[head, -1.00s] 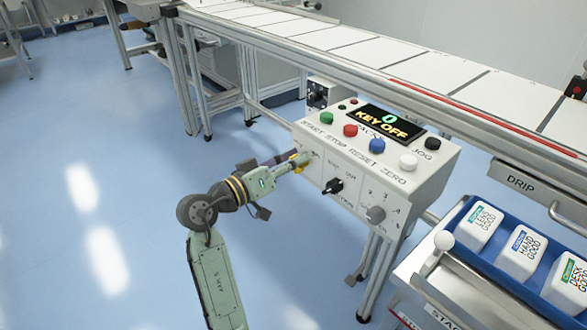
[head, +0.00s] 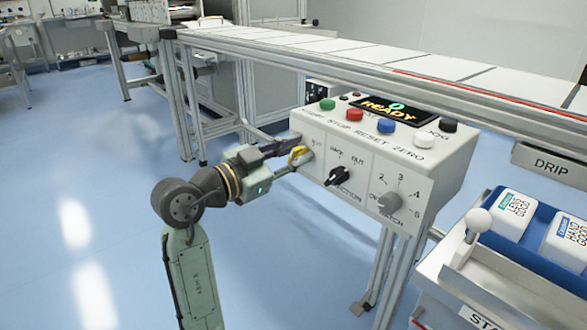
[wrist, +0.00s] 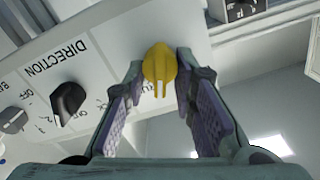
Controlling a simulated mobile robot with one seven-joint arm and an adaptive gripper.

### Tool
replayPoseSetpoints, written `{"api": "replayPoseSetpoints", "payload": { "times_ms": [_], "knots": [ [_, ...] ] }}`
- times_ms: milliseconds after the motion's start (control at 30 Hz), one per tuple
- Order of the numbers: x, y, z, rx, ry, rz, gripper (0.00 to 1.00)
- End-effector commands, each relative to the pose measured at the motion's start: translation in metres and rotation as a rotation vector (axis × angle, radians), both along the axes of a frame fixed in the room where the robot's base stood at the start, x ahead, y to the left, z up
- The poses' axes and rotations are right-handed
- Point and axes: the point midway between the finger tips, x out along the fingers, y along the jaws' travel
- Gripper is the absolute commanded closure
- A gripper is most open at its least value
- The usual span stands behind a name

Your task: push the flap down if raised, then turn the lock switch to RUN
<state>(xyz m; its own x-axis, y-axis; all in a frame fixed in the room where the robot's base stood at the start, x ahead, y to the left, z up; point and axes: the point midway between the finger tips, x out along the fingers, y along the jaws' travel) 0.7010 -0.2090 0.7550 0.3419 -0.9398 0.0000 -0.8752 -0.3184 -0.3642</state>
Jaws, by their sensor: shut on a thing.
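The yellow lock switch (head: 299,154) is on the left of the front face of the white control box (head: 345,145). It also shows in the wrist view (wrist: 159,65), with a pale line on its lower part. My gripper (head: 291,156) is shut on the switch, with one purple-padded finger on each side of it. The display (head: 382,107) on top of the box reads "READY". No raised flap shows around the switch. The fingers partly hide the switch's label, so I cannot read its positions.
The black direction knob (head: 337,176) and the grey batch knob (head: 389,202) sit right of the lock switch. Coloured buttons, including a green one (head: 327,104), line the top. The conveyor (head: 420,75) runs behind. Floor at left is clear.

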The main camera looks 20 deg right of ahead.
Motion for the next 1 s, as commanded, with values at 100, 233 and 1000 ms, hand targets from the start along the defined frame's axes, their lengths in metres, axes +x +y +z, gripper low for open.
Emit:
{"api": "replayPoseSetpoints", "payload": {
  "times_ms": [100, 233, 1000],
  "knots": [
    [-0.0014, 0.0000, -0.0063, 0.037, -0.097, -0.001, 1.00],
    [-0.0021, -0.0002, -0.0058, 0.071, -0.192, -0.001, 1.00],
    [-0.0034, -0.0010, -0.0031, 0.149, -0.402, -0.002, 1.00]
  ]
}}
